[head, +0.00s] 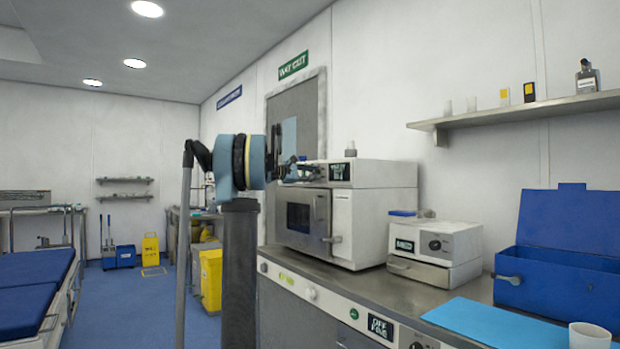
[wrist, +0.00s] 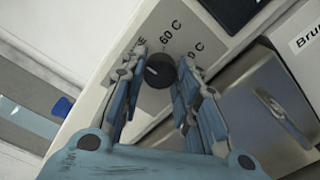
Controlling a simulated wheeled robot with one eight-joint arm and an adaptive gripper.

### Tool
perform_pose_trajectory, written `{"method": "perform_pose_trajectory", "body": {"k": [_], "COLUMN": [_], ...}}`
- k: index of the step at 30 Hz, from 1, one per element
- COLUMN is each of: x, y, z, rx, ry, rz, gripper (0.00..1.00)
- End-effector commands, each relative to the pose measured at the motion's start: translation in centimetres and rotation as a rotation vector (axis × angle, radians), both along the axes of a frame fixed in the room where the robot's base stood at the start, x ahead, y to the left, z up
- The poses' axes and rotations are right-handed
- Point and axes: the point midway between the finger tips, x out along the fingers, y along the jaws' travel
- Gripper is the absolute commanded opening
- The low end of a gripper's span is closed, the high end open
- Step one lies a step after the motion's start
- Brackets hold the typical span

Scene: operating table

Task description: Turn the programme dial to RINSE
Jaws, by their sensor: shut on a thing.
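The programme dial (wrist: 159,71) is a small round black knob on a pale panel in the wrist view. Around it are the labels "60 C", a partly covered one ending in "0 C", and one at the left of which only the ending, an "E", can be read. A pale mark shows on the knob's left part. My gripper (wrist: 160,68) has its fingers on both sides of the dial and is shut on it. In the head view my gripper (head: 287,169) is at the upper front of the white washer (head: 376,225), beside its display (head: 340,171), and hides the dial.
A small white unit (head: 435,250) with its own display and dial stands to the right. A blue open box (head: 560,250), a light blue mat (head: 480,322) and a white cup (head: 588,336) are on the counter. A wall shelf (head: 520,109) holds small bottles.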

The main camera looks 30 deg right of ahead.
Motion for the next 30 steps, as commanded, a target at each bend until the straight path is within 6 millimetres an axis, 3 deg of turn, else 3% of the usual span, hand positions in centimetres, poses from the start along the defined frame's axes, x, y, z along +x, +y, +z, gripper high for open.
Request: {"method": "perform_pose_trajectory", "body": {"k": [21,22,24,30], "x": [-0.03,-0.03,-0.03,-0.04], "y": [-0.02,-0.03,-0.03,-0.03], "z": [-0.09,-0.09,-0.07,-0.02], "rx": [-0.004,-0.004,-0.004,-0.006], "ry": [0.078,0.078,0.078,0.078], "rz": [-0.001,-0.001,-0.001,-0.001], "gripper": [0.05,0.32,0.47,0.50]}}
